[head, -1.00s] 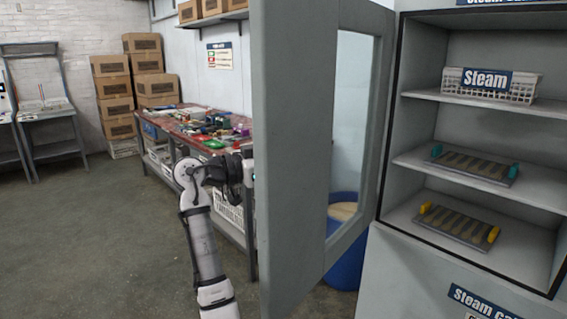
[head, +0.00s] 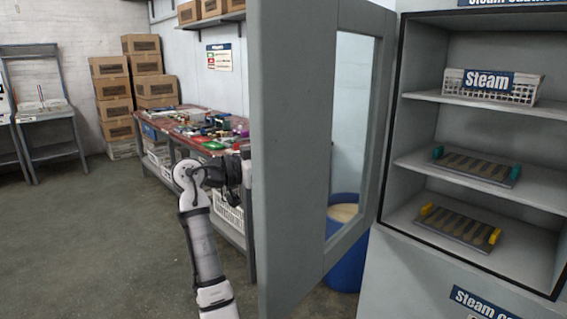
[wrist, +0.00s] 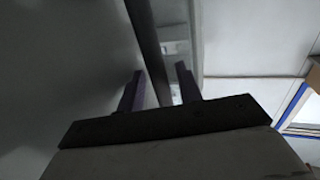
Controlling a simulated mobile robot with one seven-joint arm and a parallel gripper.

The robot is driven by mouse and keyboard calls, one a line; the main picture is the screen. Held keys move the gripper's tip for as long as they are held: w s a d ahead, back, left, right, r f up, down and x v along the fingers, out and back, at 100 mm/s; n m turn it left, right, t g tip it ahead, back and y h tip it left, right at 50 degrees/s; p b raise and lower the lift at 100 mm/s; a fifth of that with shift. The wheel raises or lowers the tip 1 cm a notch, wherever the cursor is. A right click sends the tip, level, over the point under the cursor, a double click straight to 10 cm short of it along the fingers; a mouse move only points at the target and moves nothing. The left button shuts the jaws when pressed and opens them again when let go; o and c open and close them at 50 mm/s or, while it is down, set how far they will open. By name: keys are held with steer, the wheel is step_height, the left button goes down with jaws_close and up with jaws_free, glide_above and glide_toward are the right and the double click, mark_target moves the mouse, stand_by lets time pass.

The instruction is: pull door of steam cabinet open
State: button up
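The grey steam cabinet door (head: 292,160) stands wide open, swung out to the left of the steam cabinet (head: 385,270). Its tall window shows on the side toward the cabinet. My gripper is at the far side of the door's outer left edge in the head view, and its fingers are hidden there. In the wrist view my gripper (wrist: 160,82) has its two fingers apart, with a dark bar (wrist: 150,45) running between them. A gap shows beside the right finger. I cannot tell whether the bar is the handle or the door's edge.
The cabinet shelves hold a white basket (head: 490,85) and two spoon trays (head: 475,165). A blue barrel (head: 346,265) stands behind the door. A cluttered workbench (head: 180,128) is behind my arm. The floor (head: 90,240) at left is clear.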

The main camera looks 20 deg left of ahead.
steer(key=b+v, duration=0.2)
steer(key=v, duration=1.1)
steer(key=shift+s+a, duration=0.25)
steer(key=shift+s, duration=0.05)
